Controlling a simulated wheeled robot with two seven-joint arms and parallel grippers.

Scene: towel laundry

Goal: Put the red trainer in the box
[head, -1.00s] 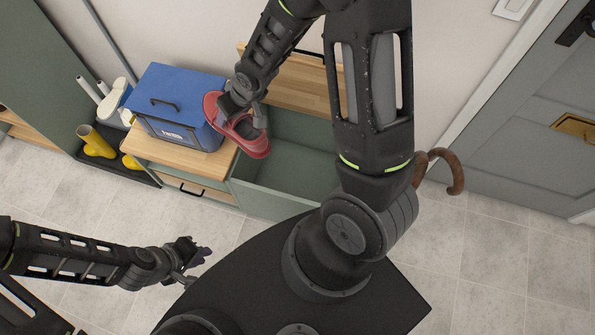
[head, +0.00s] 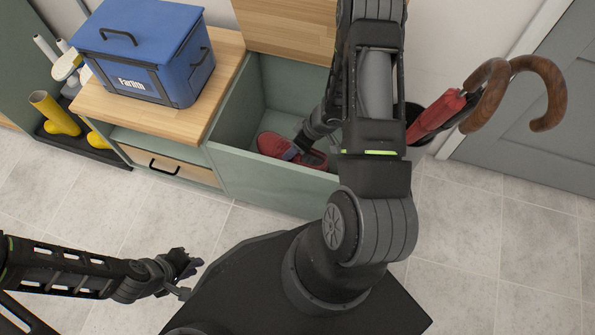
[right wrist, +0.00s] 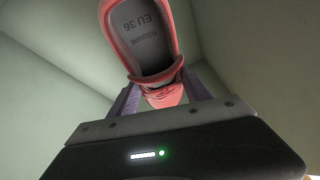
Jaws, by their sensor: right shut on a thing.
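The red trainer (head: 275,146) is inside the open green box (head: 262,186) of the bench, low between its walls. In the right wrist view the trainer (right wrist: 150,35) shows its grey insole, printed with a size. My right gripper (right wrist: 160,92) is shut on it, with a finger on either side. In the head view my right gripper (head: 297,150) reaches down into the box and partly covers the trainer. Whether the trainer touches the box floor I cannot tell. My left gripper (head: 187,272) is away from the box, over the floor at lower left; its jaw opening is unclear.
A closed blue box (head: 148,52) with black handles stands on the wooden bench top (head: 110,108), left of the open box. The wooden lid (head: 290,27) is raised behind it. Yellow boots (head: 58,115) are at far left. A red umbrella (head: 436,115) stands at right.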

